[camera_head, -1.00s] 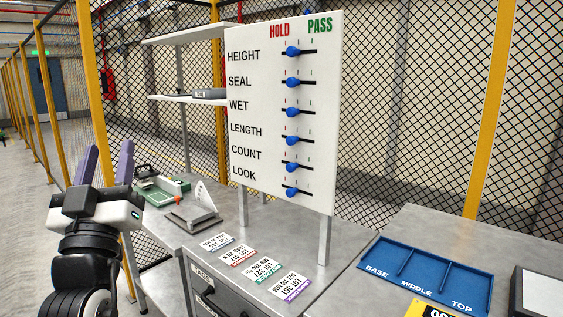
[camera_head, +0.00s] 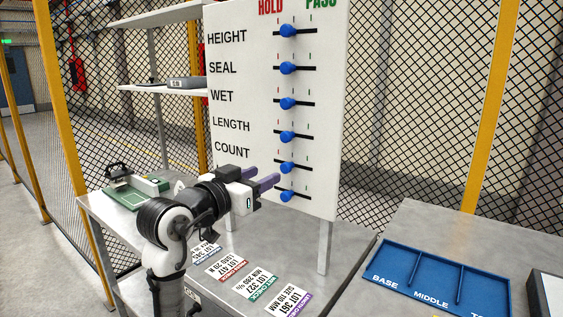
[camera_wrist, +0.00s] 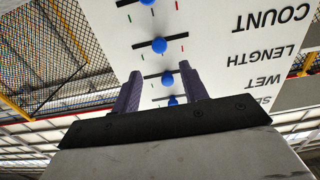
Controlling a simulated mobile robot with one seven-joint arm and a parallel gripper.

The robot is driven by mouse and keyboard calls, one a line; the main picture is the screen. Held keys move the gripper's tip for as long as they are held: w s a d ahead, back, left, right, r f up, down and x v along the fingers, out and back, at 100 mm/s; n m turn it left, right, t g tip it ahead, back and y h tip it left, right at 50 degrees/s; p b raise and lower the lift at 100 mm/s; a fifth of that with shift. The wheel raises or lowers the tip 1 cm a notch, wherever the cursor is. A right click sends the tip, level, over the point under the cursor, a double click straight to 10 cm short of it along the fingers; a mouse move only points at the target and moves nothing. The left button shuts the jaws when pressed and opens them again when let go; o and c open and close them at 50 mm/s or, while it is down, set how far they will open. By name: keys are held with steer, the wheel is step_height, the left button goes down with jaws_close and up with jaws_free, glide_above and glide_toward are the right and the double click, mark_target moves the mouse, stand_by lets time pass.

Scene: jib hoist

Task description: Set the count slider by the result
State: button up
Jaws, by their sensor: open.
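The white board (camera_head: 245,110) carries several slider rows under HOLD and PASS, each with a blue knob. My gripper (camera_head: 264,176) is open and empty in front of the board's lower part, near the COUNT and LOOK rows. In the wrist view, its purple fingers (camera_wrist: 160,72) point toward the board, with the LENGTH knob (camera_wrist: 167,77) showing between them. Contact cannot be told. My gripper hides the LOOK label.
Several lot cards (camera_head: 255,287) lie on the grey bench below the board. A blue tray (camera_head: 395,255) marked BASE, MIDDLE and TOP is at right. A green device (camera_head: 135,190) stands at the left. Shelves (camera_head: 165,88) and mesh fencing are behind.

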mark_target(284, 164)
steer(key=p+x, duration=0.1)
steer(key=x, duration=0.7)
steer(key=shift+w+p, duration=0.1)
steer(key=shift+p, duration=0.2)
steer(key=shift+c, duration=0.2)
jaws_close()
